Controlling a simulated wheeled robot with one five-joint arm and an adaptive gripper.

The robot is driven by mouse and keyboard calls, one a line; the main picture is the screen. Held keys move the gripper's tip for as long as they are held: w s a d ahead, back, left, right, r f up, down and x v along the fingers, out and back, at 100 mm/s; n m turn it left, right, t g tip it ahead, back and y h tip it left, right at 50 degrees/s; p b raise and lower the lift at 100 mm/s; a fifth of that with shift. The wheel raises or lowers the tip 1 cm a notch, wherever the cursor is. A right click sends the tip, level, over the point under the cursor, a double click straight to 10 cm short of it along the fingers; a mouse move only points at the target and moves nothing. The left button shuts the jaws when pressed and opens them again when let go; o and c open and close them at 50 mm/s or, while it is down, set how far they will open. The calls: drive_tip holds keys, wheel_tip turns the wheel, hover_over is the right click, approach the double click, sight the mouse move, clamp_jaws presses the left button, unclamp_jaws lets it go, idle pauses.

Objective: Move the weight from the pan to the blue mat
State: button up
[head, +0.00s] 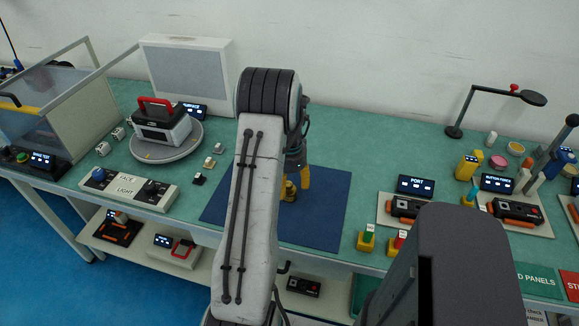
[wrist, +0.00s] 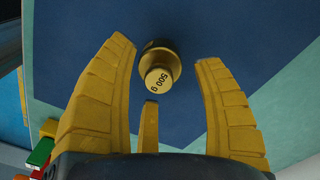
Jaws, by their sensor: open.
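The brass weight (wrist: 159,66), marked 500 g, stands on the blue mat (wrist: 230,40) in the wrist view, between and just beyond the fingertips of my open gripper (wrist: 165,52). The fingers appear apart from it on both sides. In the head view the weight (head: 290,190) shows low beside my yellow gripper fingers (head: 295,182), over the blue mat (head: 328,215). My arm hides the middle of the mat. I cannot make out a pan for the weight; a round grey plate (head: 148,155) at the left carries a device with a red handle (head: 155,102).
Left of the mat is a control box labelled LIGHT (head: 128,188) with small blocks behind it. To the right are panels marked PORT (head: 416,184) and BUTTON TEST (head: 497,183), with coloured plugs (head: 367,237) near the front edge. A lamp (head: 495,100) stands at the back right.

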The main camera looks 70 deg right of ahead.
wheel_tip(320, 180, up, 10)
drive_tip(key=b, duration=0.3)
drive_tip(key=shift+w+r, duration=0.1)
drive_tip(key=shift+r, duration=0.15)
drive_tip(key=w+a+r+n+t+h, duration=0.1)
drive_tip(key=w+a+r+n, duration=0.4)
drive_tip(key=w+a, duration=0.45)
drive_tip(key=w+a+r+n, duration=0.2)
drive_tip(key=w+a+n, duration=0.55)
drive_tip(key=a, duration=0.35)
drive_tip(key=s+a+n+t, duration=0.1)
drive_tip(key=s+a+n, duration=0.1)
drive_tip(key=a+n, duration=0.5)
drive_tip(key=s+a+f+n+t, duration=0.1)
drive_tip(key=s+a+n, duration=0.2)
drive_tip(key=a, duration=1.4)
drive_tip(key=n, duration=0.4)
drive_tip(key=shift+a+y, duration=0.35)
drive_tip(key=shift+y, duration=0.05)
drive_tip(key=shift+n, duration=0.25)
